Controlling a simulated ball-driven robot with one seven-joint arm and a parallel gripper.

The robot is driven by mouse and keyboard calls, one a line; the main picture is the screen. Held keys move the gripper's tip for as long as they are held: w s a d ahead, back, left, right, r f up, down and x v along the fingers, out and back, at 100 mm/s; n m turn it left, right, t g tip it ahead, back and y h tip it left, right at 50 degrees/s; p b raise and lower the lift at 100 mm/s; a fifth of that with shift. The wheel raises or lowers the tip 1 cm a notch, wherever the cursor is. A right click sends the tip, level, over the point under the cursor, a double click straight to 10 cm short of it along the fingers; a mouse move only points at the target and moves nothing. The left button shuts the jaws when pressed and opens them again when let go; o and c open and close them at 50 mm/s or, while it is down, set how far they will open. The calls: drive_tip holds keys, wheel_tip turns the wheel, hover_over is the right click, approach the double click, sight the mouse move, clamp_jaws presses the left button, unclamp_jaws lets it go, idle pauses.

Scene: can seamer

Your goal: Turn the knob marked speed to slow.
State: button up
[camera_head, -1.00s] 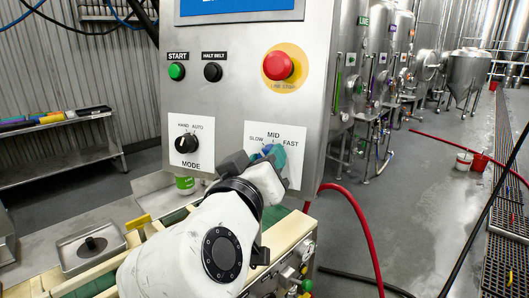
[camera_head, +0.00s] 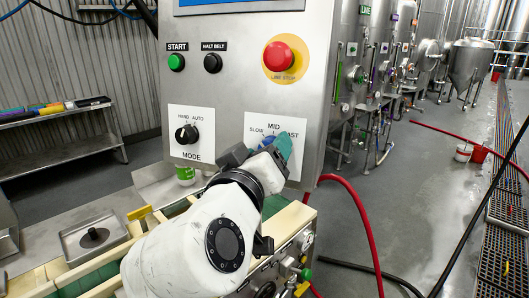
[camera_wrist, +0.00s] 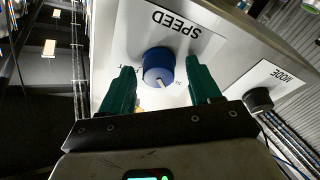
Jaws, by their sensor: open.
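The blue speed knob (camera_wrist: 158,66) is on a white label plate on the panel, below the upside-down word SPEED in the wrist view. Its white pointer mark points down in that view, slightly to the right, near the MID side of the dial. My gripper (camera_wrist: 161,75) is open, with one green finger on each side of the knob; I cannot tell whether they touch it. In the head view the knob (camera_head: 267,143) is partly hidden by my gripper (camera_head: 277,148), which also covers part of the FAST label and the word SPEED.
The black mode knob (camera_head: 187,134) is to the left on the same panel and also shows in the wrist view (camera_wrist: 259,99). Above are the green start button (camera_head: 176,62), black halt belt button (camera_head: 212,63) and red line stop (camera_head: 278,57). A conveyor with pale rails (camera_head: 290,222) lies below.

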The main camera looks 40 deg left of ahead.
drive_tip(key=b+v, duration=0.2)
drive_tip(key=v, duration=0.8)
drive_tip(key=shift+s+d+b, duration=0.2)
drive_tip(key=shift+s+b, duration=0.15)
drive_tip(key=shift+b, duration=0.05)
